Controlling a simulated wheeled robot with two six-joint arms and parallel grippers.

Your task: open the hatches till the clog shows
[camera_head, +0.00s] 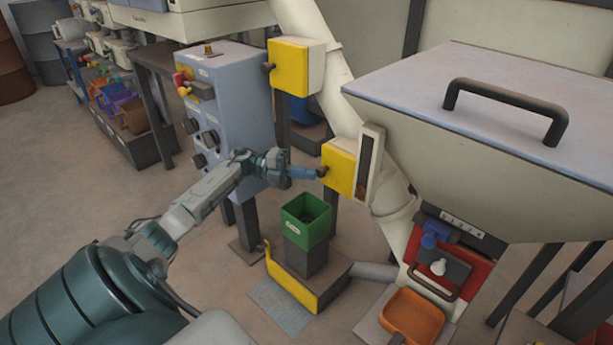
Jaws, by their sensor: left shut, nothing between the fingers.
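Two yellow hatches sit on the slanting cream pipe. The upper hatch (288,66) has a dark knob on its left side and looks closed. The lower hatch (338,169) also looks closed, with a dark knob at its left edge. My left gripper (316,173) is shut and empty, with its fingertips at or very near the lower hatch's knob; I cannot tell whether they touch. No clog shows, and the inside of the pipe (339,108) behind the hatches is hidden. My right gripper is not in view.
A grey control box (228,110) with knobs stands left of the pipe. A green bin (306,219) stands below the lower hatch. A large hopper with a handled lid (500,105) fills the right. An orange tray (412,316) sits at the lower right. Floor at left is clear.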

